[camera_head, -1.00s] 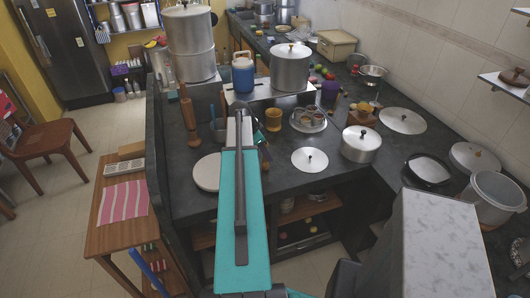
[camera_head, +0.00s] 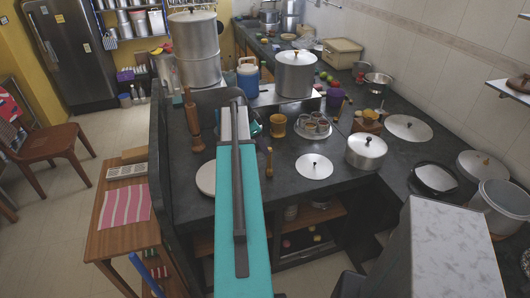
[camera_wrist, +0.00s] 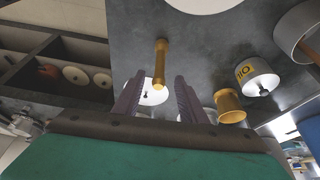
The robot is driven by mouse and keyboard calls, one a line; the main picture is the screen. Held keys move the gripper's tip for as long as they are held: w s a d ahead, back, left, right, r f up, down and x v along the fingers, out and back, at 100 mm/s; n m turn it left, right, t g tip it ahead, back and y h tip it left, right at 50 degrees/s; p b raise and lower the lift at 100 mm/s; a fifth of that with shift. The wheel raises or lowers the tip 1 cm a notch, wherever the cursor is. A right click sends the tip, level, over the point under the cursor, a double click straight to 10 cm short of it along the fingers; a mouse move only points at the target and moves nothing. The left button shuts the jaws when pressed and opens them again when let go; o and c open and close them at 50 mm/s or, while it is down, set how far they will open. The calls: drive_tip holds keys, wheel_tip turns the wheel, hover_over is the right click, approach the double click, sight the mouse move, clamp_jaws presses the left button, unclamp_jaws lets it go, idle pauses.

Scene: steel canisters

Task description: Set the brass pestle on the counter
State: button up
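The brass pestle (camera_head: 269,161) appears to stand upright on the dark counter (camera_head: 300,185), just right of my arm in the head view. In the wrist view the pestle (camera_wrist: 161,62) shows between and beyond my two dark fingers. My gripper (camera_wrist: 159,78) is open, its fingers apart with a gap on both sides of the pestle. I cannot tell how far the pestle is from the fingertips. My arm hides the fingers in the head view.
A brass cup (camera_head: 278,126) stands behind the pestle, with a tray of small cups (camera_head: 313,128) beside it. A flat lid (camera_head: 314,166) and a lidded pot (camera_head: 366,151) are to the right. A wooden rolling-pin-like piece (camera_head: 193,120) stands left. A round board (camera_head: 207,178) is partly hidden.

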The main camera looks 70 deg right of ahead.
drive_tip(key=shift+b+v, duration=0.45)
drive_tip(key=shift+v, duration=1.7)
